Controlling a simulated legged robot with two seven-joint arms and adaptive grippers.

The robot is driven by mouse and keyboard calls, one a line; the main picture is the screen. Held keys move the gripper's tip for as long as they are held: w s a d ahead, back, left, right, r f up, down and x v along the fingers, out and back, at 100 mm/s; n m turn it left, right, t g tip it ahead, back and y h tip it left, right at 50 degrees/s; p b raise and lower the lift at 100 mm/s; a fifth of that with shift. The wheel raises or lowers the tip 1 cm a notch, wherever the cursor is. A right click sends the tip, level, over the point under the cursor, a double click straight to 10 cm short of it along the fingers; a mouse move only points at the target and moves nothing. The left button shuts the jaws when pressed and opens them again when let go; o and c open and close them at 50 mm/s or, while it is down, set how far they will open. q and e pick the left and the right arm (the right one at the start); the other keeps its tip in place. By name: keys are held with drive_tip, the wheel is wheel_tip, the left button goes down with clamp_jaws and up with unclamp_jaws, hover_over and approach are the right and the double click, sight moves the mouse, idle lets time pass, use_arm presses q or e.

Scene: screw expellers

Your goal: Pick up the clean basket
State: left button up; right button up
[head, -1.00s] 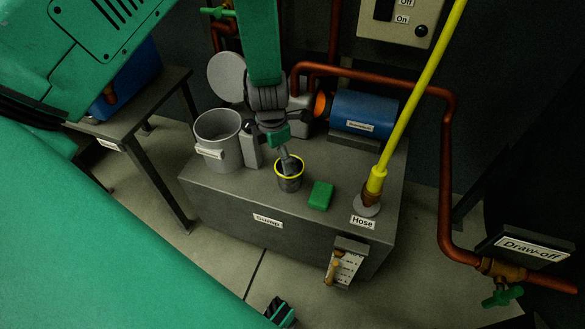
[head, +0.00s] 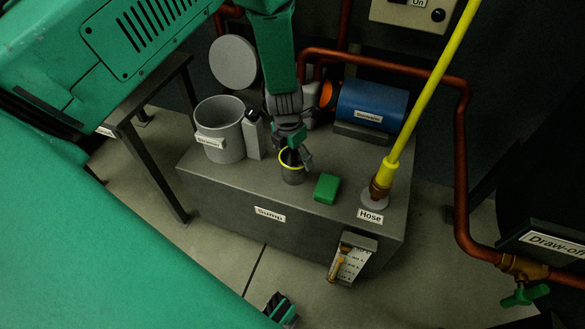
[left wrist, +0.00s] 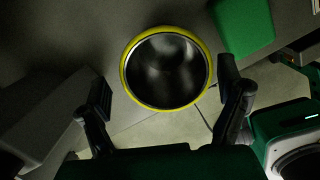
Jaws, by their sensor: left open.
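The basket, a small dark grey cup with a yellow rim (head: 292,176), stands upright on the sump top. It also shows in the left wrist view (left wrist: 168,70), where I look down into its dark, empty-looking inside. My left gripper (head: 294,158) is right above the basket, pointing down. In the left wrist view its two fingers (left wrist: 165,88) are spread wide, one on each side of the basket's near part, with gaps to the rim. A dark green and black part at the bottom edge of the head view may be my right gripper (head: 281,310); its jaws are not clear.
A green block (head: 326,187) lies right of the basket. A large grey pot (head: 220,145) and a slim grey container (head: 254,135) stand to the left. The yellow hose (head: 410,130) rises at the right, and a blue motor (head: 372,106) sits behind.

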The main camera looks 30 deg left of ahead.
sight(295, 163)
use_arm(q)
drive_tip(key=f, duration=0.1)
drive_tip(key=f+b, duration=0.1)
drive_tip(key=f, duration=0.1)
drive_tip(key=shift+w+d, duration=0.15)
drive_tip(key=shift+d, duration=0.1)
drive_tip(key=shift+w+d+f+b, duration=0.1)
drive_tip(key=shift+d+f+b, duration=0.15)
drive_tip(key=shift+f+b, duration=0.1)
drive_tip(key=shift+d, duration=0.1)
drive_tip(key=shift+r, duration=0.15)
drive_tip(key=shift+a, duration=0.3)
drive_tip(key=c, duration=0.9)
drive_tip(key=shift+a, duration=0.15)
drive_tip(key=c, duration=0.4)
use_arm(e)
drive_tip(key=shift+d+f, duration=0.2)
drive_tip(key=shift+f, duration=0.85)
drive_tip(key=shift+d, duration=0.1)
